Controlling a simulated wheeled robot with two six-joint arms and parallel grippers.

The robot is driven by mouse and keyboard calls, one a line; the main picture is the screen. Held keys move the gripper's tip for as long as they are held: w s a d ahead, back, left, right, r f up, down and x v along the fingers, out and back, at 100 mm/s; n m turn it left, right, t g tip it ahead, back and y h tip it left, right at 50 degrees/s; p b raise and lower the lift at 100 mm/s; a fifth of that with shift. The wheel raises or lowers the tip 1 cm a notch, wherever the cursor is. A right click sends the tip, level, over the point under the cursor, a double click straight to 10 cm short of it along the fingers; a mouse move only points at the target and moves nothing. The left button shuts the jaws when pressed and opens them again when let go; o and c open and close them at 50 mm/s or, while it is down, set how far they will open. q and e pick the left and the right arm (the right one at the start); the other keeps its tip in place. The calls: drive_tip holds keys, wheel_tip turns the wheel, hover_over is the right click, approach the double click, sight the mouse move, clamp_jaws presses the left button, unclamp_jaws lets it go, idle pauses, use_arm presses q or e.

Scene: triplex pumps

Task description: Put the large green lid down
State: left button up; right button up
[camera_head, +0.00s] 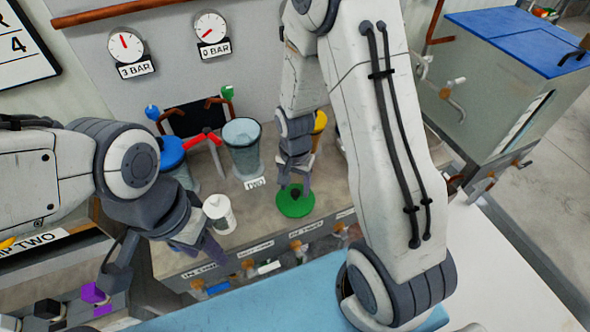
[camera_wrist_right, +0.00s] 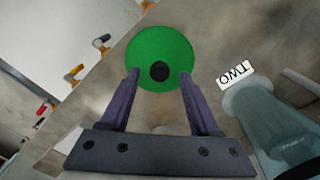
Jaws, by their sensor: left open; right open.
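The large green lid (camera_head: 295,202) is a round disc with a dark knob, and it appears to lie flat on the grey bench top, in front of my right gripper (camera_head: 294,184). In the right wrist view the lid (camera_wrist_right: 160,38) is face-on, with its dark knob between the two fingers of the right gripper (camera_wrist_right: 160,76). The fingers are spread apart, with visible gaps on both sides of the knob. My left gripper (camera_head: 160,262) is open near the bench's front left edge, with a white cup-like container (camera_head: 219,213) close to one finger. I cannot tell whether they touch.
An open clear tank (camera_head: 242,150) labelled TWO stands left of the lid; it also shows in the right wrist view (camera_wrist_right: 272,120). A blue-topped tank (camera_head: 173,152) stands further left. A yellow top (camera_head: 320,121) is partly hidden behind my right arm. Orange-handled valves (camera_head: 297,246) line the bench front.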

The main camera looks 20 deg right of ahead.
sight(295, 192)
wheel_tip(295, 192, up, 8)
drive_tip(key=s+a+r+n, duration=0.5)
drive_tip(key=s+a+n, duration=0.1)
drive_tip(key=s+n, duration=0.2)
drive_tip(key=s+a+r+n+y, duration=0.1)
drive_tip(key=s+a+r+n, duration=0.4)
drive_tip(key=s+n, duration=0.3)
drive_tip(key=shift+s+a+r, duration=0.2)
drive_tip(key=shift+s+a, duration=0.5)
drive_tip(key=shift+s, duration=0.4)
